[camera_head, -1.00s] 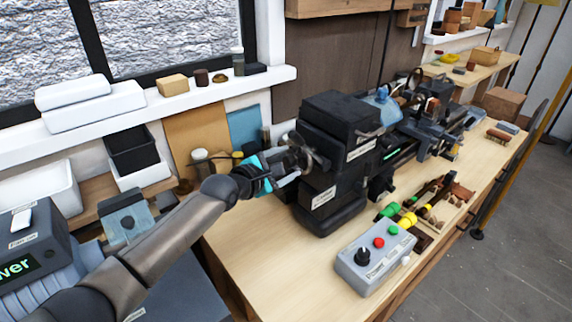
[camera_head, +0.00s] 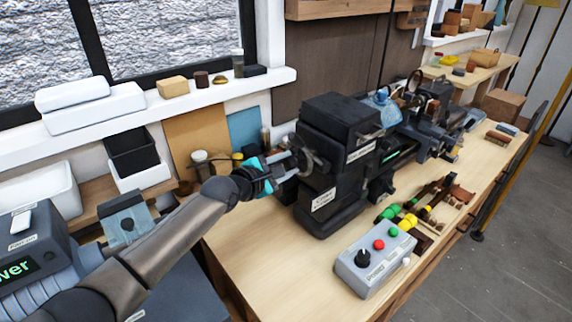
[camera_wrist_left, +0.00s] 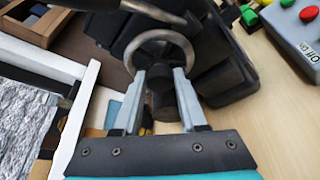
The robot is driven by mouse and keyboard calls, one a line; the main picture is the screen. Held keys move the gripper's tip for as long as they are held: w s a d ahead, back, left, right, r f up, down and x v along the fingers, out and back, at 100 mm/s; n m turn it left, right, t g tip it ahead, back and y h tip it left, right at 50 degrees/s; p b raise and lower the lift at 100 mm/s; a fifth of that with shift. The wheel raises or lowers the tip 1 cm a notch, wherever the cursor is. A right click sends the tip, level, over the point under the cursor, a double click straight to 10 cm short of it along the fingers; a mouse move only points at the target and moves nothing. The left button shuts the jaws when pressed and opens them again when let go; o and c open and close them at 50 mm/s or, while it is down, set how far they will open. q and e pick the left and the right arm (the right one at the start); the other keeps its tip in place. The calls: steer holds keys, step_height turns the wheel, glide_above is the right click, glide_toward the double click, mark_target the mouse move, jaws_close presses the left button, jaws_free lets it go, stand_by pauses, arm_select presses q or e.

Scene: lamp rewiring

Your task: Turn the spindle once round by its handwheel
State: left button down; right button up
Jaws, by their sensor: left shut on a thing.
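The handwheel (camera_wrist_left: 187,47) is a grey metal ring on the left end of the black lathe headstock (camera_head: 338,120). In the head view the handwheel (camera_head: 309,160) is partly hidden by my left gripper (camera_head: 290,168). In the left wrist view my left gripper (camera_wrist_left: 165,80) has its two grey fingers at the lower part of the ring, shut on the handwheel. A dark cylindrical piece (camera_wrist_left: 163,100) shows between and below the fingers. The spindle itself is hidden inside the headstock. My right gripper is not in view.
A grey control box (camera_head: 372,262) with a black knob and red and green buttons stands at the bench front. Several tools with green and yellow handles (camera_head: 400,212) lie beside it. The wooden bench top (camera_head: 265,250) is clear in front of the headstock. A white sill (camera_head: 215,92) runs behind.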

arm_select(q)
steer(key=shift+f+m+t, duration=0.1)
steer(key=shift+m+t, duration=0.2)
steer(key=shift+m, duration=0.2)
steer(key=shift+s+f+m+t, duration=0.1)
steer(key=shift+m+t, duration=0.3)
steer(key=shift+m, duration=0.4)
steer(key=shift+f+m+t+b, duration=0.15)
steer(key=shift+m+t+b, duration=0.45)
steer(key=shift+m+b, duration=0.55)
steer(key=shift+m, duration=0.35)
steer(key=shift+c, duration=2.3)
jaws_free()
